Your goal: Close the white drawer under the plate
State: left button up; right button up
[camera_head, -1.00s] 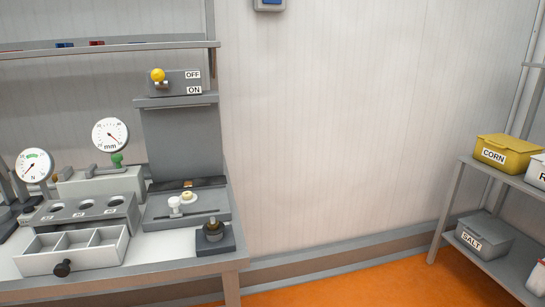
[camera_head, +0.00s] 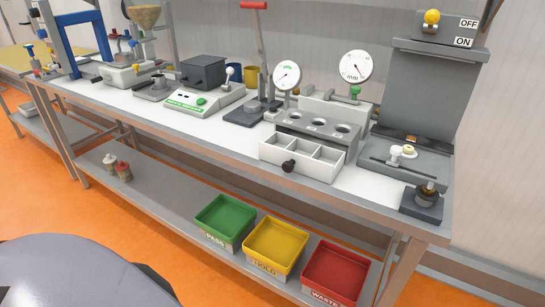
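The white drawer (camera_head: 322,168) is pulled out toward me on the workbench, with a black round knob (camera_head: 288,166) on its front. It has three compartments, which look empty. Behind and above it is the grey plate (camera_head: 318,128) with several round holes. Neither of my grippers shows in the head view.
The workbench (camera_head: 225,135) holds a black box device (camera_head: 203,73), a red-handled press (camera_head: 254,60), two dials and a grey stand (camera_head: 425,95) at right. Green (camera_head: 225,217), yellow (camera_head: 275,246) and red (camera_head: 336,273) bins sit on the lower shelf. Orange floor is free in front.

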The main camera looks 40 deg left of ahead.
aim_at(318, 161)
jog(key=u, duration=0.9)
